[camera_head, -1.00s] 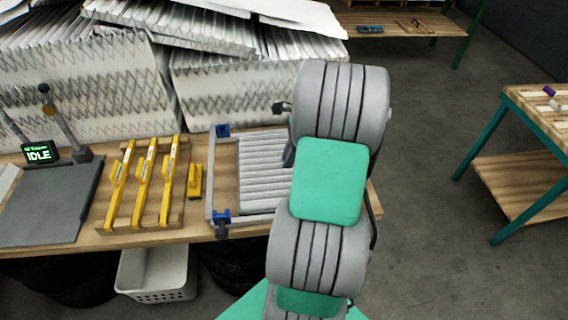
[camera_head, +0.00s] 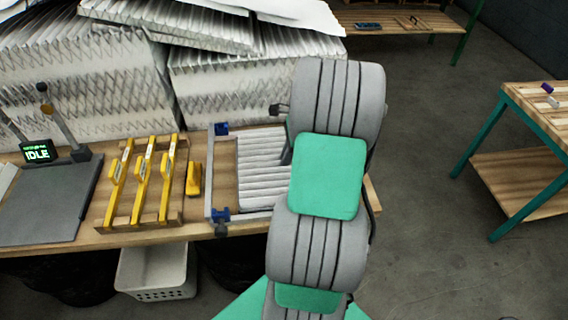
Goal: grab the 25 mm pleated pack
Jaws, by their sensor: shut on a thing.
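A white pleated pack (camera_head: 260,172) is at the right part of the wooden bench, inside a grey clamp frame (camera_head: 211,178) with blue corner pieces. Its pleats run left to right. My arm covers its right side. A grey part of my gripper (camera_head: 287,151) shows at the pack's right, beside my wrist. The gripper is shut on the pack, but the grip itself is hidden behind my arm. I cannot read a thickness, nor tell whether the pack is clear of the bench.
Large stacks of pleated packs (camera_head: 88,95) fill the bench's back. A yellow-barred rack (camera_head: 140,185), a small yellow block (camera_head: 193,179) and a dark plate with an IDLE display (camera_head: 38,152) stand left. A white basket (camera_head: 157,272) is below. Open floor lies right, before another table (camera_head: 535,122).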

